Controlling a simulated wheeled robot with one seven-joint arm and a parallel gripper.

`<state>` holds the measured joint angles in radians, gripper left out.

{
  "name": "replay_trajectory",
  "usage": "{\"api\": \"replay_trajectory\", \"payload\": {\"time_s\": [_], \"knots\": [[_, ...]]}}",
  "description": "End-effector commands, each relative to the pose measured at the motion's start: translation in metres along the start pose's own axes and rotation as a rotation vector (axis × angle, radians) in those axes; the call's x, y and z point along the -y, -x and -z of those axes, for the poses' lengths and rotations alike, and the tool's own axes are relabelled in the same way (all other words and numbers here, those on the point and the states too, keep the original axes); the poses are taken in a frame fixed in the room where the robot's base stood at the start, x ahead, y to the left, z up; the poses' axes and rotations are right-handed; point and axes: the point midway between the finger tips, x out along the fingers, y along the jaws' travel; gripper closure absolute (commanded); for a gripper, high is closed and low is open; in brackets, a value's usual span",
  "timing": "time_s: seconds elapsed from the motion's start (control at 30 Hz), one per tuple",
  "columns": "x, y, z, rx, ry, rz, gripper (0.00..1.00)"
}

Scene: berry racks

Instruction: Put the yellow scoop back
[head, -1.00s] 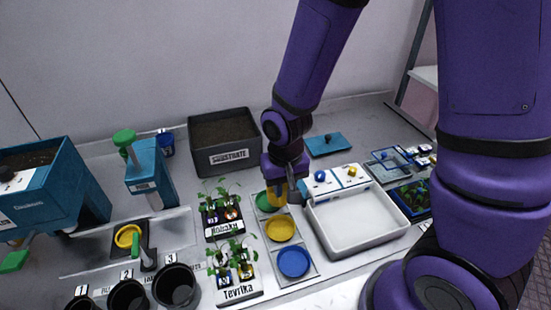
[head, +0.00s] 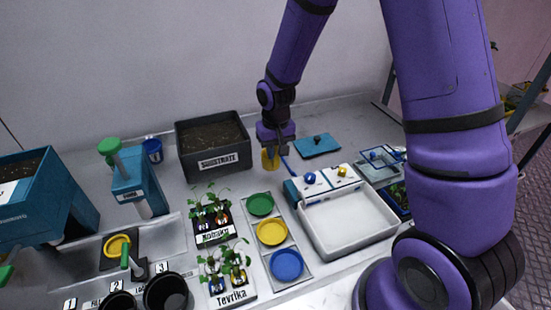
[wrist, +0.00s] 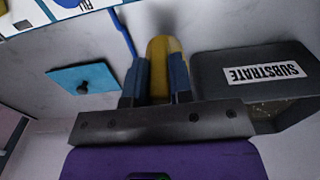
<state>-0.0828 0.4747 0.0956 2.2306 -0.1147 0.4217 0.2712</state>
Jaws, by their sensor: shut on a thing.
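My gripper (head: 275,146) is shut on the yellow scoop (head: 270,160), at the right of the substrate box (head: 225,162). In the wrist view, the yellow scoop (wrist: 159,62) is between the two fingers of my gripper (wrist: 158,78), with the substrate box (wrist: 215,75) to the right. A thin blue strip (wrist: 124,35) lies left of the scoop there. I cannot tell whether the scoop touches the table.
A teal lid (head: 318,146) lies to the right of my gripper. In front are green (head: 260,204), yellow (head: 272,232) and blue (head: 286,265) dishes, and a white tray (head: 312,245). A blue container (head: 152,151) stands left of the substrate box.

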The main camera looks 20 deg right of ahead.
Motion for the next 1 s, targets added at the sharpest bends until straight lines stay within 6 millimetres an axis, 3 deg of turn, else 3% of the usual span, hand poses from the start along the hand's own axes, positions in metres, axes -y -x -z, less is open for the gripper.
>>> {"api": "replay_trajectory", "payload": {"time_s": [0.3, 0.7, 0.73, 0.8, 0.83, 1.0], "knots": [[-0.002, -0.034, 0.004, 0.002, -0.001, 0.000, 1.00], [-0.002, -0.039, 0.004, 0.000, -0.001, 0.000, 1.00], [-0.002, -0.039, 0.004, 0.000, -0.001, 0.000, 0.75], [-0.002, -0.039, 0.004, 0.000, -0.001, 0.000, 0.58], [-0.002, -0.039, 0.004, 0.000, -0.001, 0.000, 0.54], [-0.002, -0.038, 0.004, 0.000, -0.001, 0.000, 0.54]]}}
